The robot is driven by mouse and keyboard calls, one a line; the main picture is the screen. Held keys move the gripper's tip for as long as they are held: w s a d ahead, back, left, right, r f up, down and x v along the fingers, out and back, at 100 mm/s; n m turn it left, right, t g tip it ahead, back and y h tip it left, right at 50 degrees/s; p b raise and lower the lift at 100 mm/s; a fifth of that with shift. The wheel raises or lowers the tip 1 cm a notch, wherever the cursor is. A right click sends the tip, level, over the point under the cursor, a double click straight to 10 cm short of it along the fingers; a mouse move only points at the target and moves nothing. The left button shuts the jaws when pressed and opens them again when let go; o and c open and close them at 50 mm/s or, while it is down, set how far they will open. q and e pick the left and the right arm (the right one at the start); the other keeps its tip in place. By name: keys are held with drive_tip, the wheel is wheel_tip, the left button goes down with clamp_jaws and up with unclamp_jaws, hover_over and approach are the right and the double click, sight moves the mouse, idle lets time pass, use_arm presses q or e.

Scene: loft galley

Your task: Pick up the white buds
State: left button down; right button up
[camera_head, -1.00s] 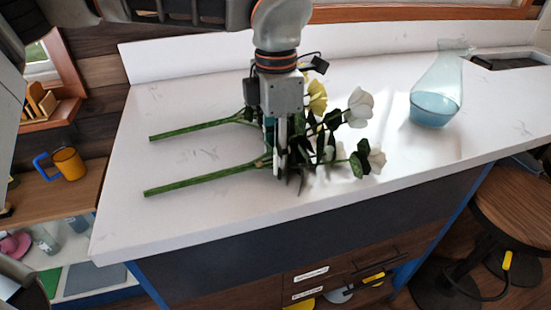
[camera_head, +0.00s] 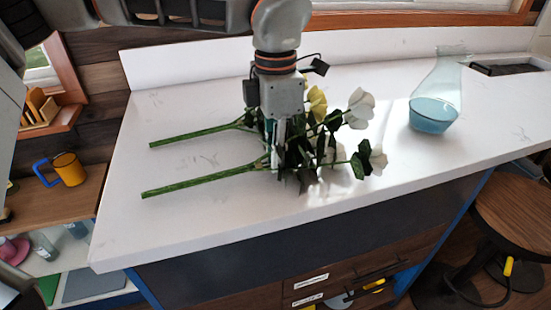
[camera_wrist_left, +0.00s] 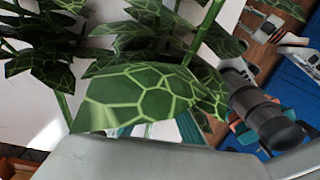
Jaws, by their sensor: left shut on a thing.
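The white buds show in the head view as pale blooms (camera_head: 360,107) at the right end of a green-stemmed spray lying on the white counter. More white blooms (camera_head: 376,158) hang near the counter's front. Their bare stem (camera_head: 200,183) points left. My left gripper (camera_head: 276,160) points down at the leafy part of the front spray and is shut on it, but leaves hide the fingertips. In the left wrist view, large veined leaves (camera_wrist_left: 140,97) cover the grip. My right gripper is not in view.
A yellow flower (camera_head: 317,102) with its own stem (camera_head: 197,134) lies just behind. A glass flask of blue liquid (camera_head: 434,112) stands to the right. The counter's left part (camera_head: 180,215) is clear. A stool (camera_head: 515,210) stands at the front right.

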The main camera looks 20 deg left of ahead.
use_arm(q)
wheel_tip(320, 180, up, 19)
drive_tip(key=p, duration=0.2)
drive_tip(key=shift+f, duration=0.15)
idle(0.5)
